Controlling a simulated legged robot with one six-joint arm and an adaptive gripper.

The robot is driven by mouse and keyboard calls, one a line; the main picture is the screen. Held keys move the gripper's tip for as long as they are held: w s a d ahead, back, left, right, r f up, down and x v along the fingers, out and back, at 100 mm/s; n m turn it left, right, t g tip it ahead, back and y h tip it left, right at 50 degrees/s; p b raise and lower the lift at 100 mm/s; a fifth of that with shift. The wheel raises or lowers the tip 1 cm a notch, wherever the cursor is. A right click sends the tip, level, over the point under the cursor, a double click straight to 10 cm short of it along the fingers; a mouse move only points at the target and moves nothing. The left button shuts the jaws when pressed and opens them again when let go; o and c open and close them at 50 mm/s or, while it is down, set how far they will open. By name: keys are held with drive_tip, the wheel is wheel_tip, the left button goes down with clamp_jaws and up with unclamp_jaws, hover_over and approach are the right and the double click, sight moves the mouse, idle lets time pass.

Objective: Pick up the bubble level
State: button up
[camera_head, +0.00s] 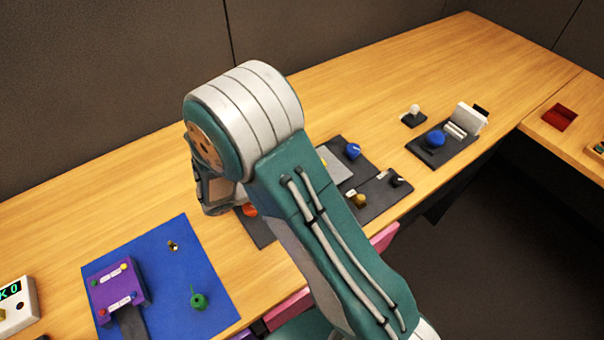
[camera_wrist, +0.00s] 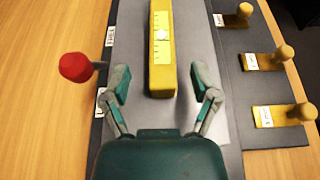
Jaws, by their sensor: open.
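The bubble level is a yellow bar (camera_wrist: 162,68) with a marked scale and a small whitish round spot on it. In the wrist view it lies lengthwise on a grey panel (camera_wrist: 200,30), its near end between my fingers. My gripper (camera_wrist: 160,76) is open, one teal finger to each side of the bar, with a visible gap on both sides. The height of the fingers over the bar is hard to tell. In the head view my own arm hides the gripper and most of that panel, and I cannot make out the level there.
A red ball knob (camera_wrist: 76,67) stands just left of my left finger. Several yellow knobs, one nearby (camera_wrist: 301,112), stand on labelled plates at the right. In the head view a blue mat (camera_head: 215,285) with a purple box (camera_head: 118,287) lies left on the wooden table (camera_head: 135,185).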

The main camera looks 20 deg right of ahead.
drive_tip(key=x, duration=0.5)
drive_tip(key=shift+s+d+r, duration=0.1)
drive_tip(key=shift+d+r, duration=0.1)
drive_tip(key=shift+r, duration=0.1)
drive_tip(key=shift+a, duration=0.45)
drive_tip(key=c, duration=1.1)
drive_tip(key=shift+a, duration=0.15)
clamp_jaws()
drive_tip(key=shift+d+r, duration=0.1)
drive_tip(key=shift+d, duration=0.25)
wheel_tip(320, 180, up, 3)
drive_tip(key=shift+s+a+r, duration=0.1)
drive_tip(key=shift+s+r, duration=0.05)
drive_tip(key=shift+r, duration=0.05)
drive_tip(key=s+d+r, duration=0.6)
drive_tip(key=s+r, duration=0.3)
drive_tip(key=s, duration=0.3)
drive_tip(key=shift+s+r, duration=0.2)
drive_tip(key=shift+s, duration=0.05)
